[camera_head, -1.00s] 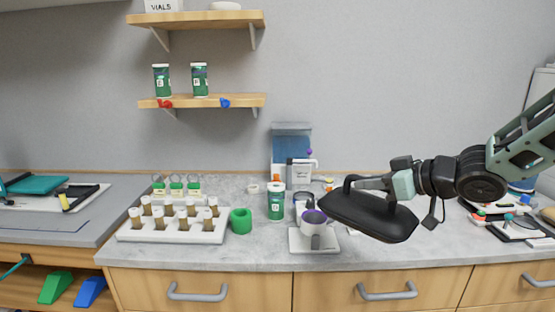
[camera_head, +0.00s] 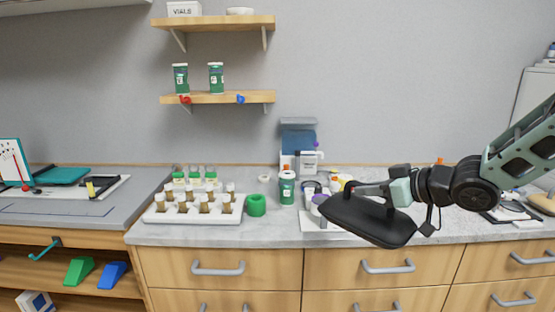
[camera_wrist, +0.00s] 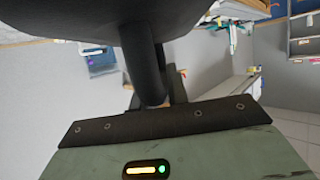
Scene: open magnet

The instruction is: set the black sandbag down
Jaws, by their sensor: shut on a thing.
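The black sandbag (camera_head: 368,220) is a flat dark pad with a handle on top. It hangs in the air at the right of the head view, in front of the counter's front edge. My gripper (camera_head: 382,190) is shut on its handle. In the wrist view the sandbag (camera_wrist: 110,18) fills the top left, and its dark handle post (camera_wrist: 145,65) runs down to my gripper (camera_wrist: 155,100). The sandbag hides part of a white scale and the drawers behind it.
A lower grey surface (camera_head: 60,208) at left has a clear front part. Two wall shelves hang above.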

